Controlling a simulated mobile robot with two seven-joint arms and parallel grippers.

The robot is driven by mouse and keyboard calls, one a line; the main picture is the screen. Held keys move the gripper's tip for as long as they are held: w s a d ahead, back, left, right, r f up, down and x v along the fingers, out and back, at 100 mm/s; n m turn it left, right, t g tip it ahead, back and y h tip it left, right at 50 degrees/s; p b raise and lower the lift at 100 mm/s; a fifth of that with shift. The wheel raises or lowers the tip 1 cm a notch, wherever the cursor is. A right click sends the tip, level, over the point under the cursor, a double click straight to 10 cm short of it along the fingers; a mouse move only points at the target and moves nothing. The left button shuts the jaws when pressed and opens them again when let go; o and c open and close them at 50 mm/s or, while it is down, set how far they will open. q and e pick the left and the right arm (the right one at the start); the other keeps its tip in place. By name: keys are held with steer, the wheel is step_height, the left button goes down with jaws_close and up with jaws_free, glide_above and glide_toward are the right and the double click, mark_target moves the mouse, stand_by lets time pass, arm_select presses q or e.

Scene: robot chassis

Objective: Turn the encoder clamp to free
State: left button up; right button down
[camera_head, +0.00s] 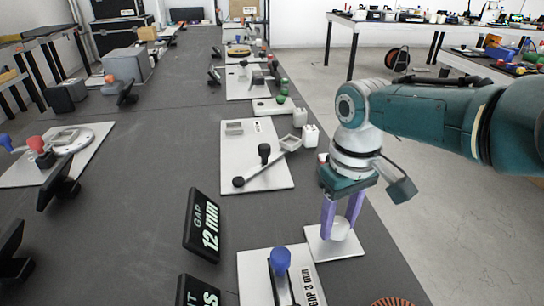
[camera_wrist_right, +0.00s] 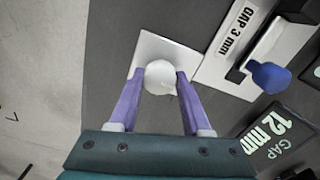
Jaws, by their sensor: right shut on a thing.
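A white round knob (camera_head: 342,230), which looks like the encoder clamp, stands on a small white square plate (camera_head: 322,250) at the table's right edge. The knob also shows in the right wrist view (camera_wrist_right: 160,72), with a small bump on its lower right side. My right gripper (camera_head: 338,233) reaches down from above, and its two purple fingers are shut on the knob from opposite sides. The knob's turn position cannot be read, and no marking shows on its plate. My left gripper is out of view.
A "GAP 3 mm" plate with a blue-knobbed lever (camera_head: 281,259) is close beside. A "GAP 12 mm" display (camera_head: 203,226) stands to the left. A plate with a black-handled lever (camera_head: 264,154) lies behind. Open floor is to the right.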

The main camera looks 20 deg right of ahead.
mark_target(338, 223)
steer(key=shift+c, duration=1.8)
jaws_free()
step_height(338, 223, up, 9)
steer(key=p, duration=0.5)
steer(key=shift+r+p, duration=0.15)
steer(key=shift+p, duration=0.15)
steer(key=shift+r, duration=0.35)
